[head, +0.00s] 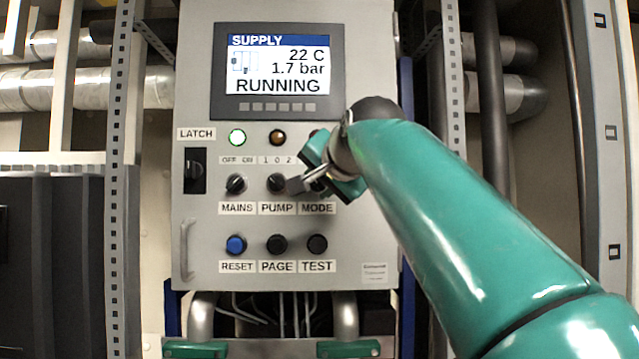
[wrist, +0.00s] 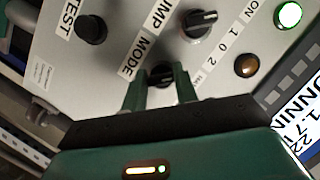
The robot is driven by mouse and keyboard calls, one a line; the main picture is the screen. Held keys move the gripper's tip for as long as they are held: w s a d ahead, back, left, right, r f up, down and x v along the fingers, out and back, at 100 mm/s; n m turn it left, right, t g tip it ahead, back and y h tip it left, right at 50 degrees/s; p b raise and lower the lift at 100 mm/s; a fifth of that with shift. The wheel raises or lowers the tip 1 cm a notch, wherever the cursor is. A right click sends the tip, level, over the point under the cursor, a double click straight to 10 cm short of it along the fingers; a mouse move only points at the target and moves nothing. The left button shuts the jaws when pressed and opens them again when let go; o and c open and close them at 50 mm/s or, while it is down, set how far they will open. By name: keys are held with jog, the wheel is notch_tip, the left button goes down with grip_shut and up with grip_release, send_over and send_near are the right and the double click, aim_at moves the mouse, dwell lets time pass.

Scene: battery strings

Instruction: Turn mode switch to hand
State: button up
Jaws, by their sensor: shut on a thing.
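The mode switch (wrist: 161,74) is a black rotary knob above the MODE label on the grey control panel (head: 350,240). My gripper (wrist: 160,88) has its two green fingers on either side of this knob and is shut on it.
The pump switch (head: 277,183) sits close to the left of my gripper, with the mains switch (head: 236,184) further left. Below are the reset (head: 236,244), page (head: 277,244) and test (head: 317,244) buttons. The display (head: 278,70) above reads RUNNING. The green lamp (head: 237,138) is lit.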

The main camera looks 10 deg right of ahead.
dwell(0.4)
jog(key=o, duration=1)
jog(key=v, duration=1.3)
jog(key=shift+s+r, duration=0.1)
jog(key=shift+s, duration=0.25)
